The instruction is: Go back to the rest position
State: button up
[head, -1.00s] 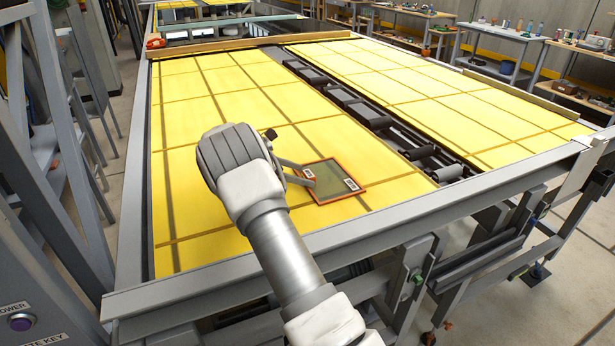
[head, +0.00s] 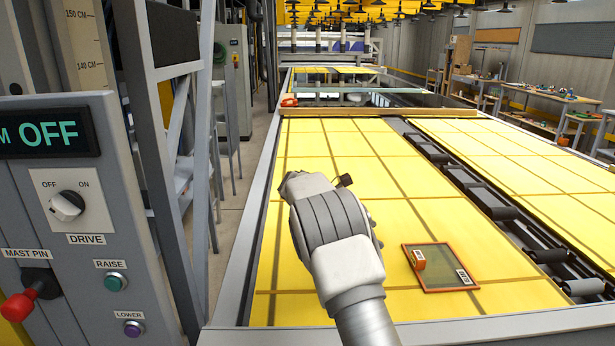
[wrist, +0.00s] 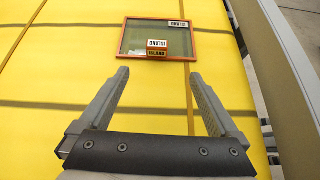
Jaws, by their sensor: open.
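My gripper shows in the wrist view (wrist: 158,80) with its two fingers spread wide and nothing between them. It is over the yellow table top (wrist: 60,75). In the head view my arm reaches over the yellow table (head: 330,150), and its own wrist hides the fingers. A framed panel (head: 445,280) with an orange rim lies flat on the table to the right of my arm. A small orange block (head: 418,259) labelled "ISLAND" in the wrist view sits on the panel near its left edge. The panel lies beyond my fingertips in the wrist view (wrist: 135,36), apart from them.
A grey control panel (head: 90,220) with a DRIVE switch, a red mast pin knob and RAISE and LOWER buttons stands at left. A display reads OFF (head: 48,134). A dark roller track (head: 475,190) splits the table. Grey rails edge the table.

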jog(key=s+a+r+m+t+y, duration=0.1)
jog(key=s+r+m+y, duration=0.4)
jog(key=s, duration=0.5)
jog(key=s+r+m+t+y, duration=0.15)
jog(key=s+r+m, duration=0.25)
jog(key=s+r, duration=0.4)
jog(key=s+a+f+m+t+y, duration=0.1)
jog(key=s+a+m+t+y, duration=0.1)
jog(key=s, duration=0.8)
jog(key=s+a+f+m+t+y, duration=0.2)
jog(key=s+a+m, duration=0.3)
jog(key=s, duration=0.5)
jog(key=shift+s+m+y, duration=0.35)
jog(key=shift+s+m, duration=0.05)
